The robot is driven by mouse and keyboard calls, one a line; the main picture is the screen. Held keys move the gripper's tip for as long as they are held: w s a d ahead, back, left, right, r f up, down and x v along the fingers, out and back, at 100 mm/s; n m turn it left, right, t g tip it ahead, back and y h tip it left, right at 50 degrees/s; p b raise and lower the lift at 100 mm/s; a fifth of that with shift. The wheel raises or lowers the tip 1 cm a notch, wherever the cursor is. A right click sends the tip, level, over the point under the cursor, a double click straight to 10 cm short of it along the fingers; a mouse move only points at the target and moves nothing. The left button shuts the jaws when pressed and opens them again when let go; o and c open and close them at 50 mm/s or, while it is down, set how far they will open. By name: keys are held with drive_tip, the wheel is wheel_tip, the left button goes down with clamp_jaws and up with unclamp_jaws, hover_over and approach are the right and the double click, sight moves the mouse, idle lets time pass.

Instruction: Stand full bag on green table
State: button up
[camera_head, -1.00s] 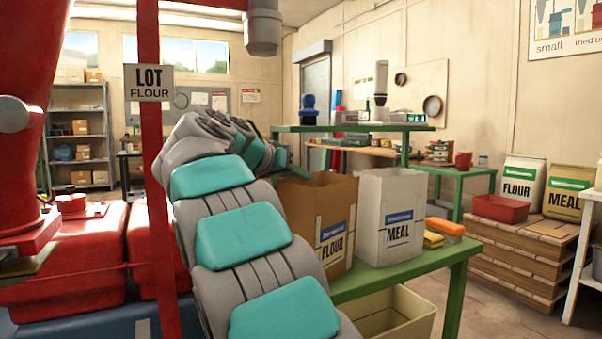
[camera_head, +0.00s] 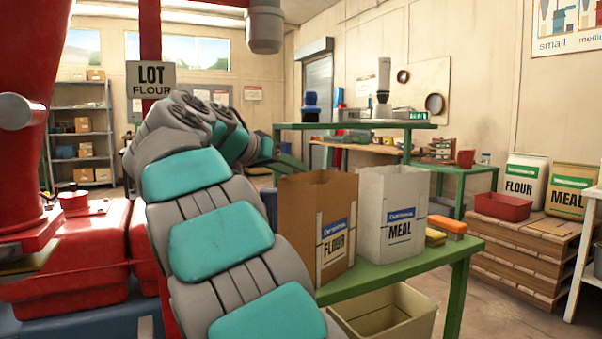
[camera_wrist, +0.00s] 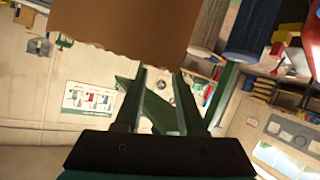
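A brown paper FLOUR bag (camera_head: 305,225) stands upright on the green table (camera_head: 420,262). A white paper MEAL bag (camera_head: 390,215) stands close to its right. Both have ragged open tops; their contents do not show. My gripper (camera_head: 293,163) is behind the brown bag's left side in the head view, partly hidden. In the wrist view, its two fingers (camera_wrist: 160,72) are apart with nothing held between them. The brown bag (camera_wrist: 125,25) fills the top of that view, beyond the fingertips. I cannot tell whether they touch. A LOT FLOUR sign (camera_head: 151,79) hangs on a red post.
Yellow and orange brushes (camera_head: 447,225) lie beside the white bag. A beige bin (camera_head: 385,315) is below the table. A green shelf (camera_head: 350,126) stands behind. At right, a FLOUR sack (camera_head: 521,183), a MEAL sack (camera_head: 570,190) and a red tray (camera_head: 503,206) sit on stacked pallets.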

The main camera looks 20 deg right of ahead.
drive_tip(key=v, duration=0.7)
drive_tip(key=shift+a, duration=0.25)
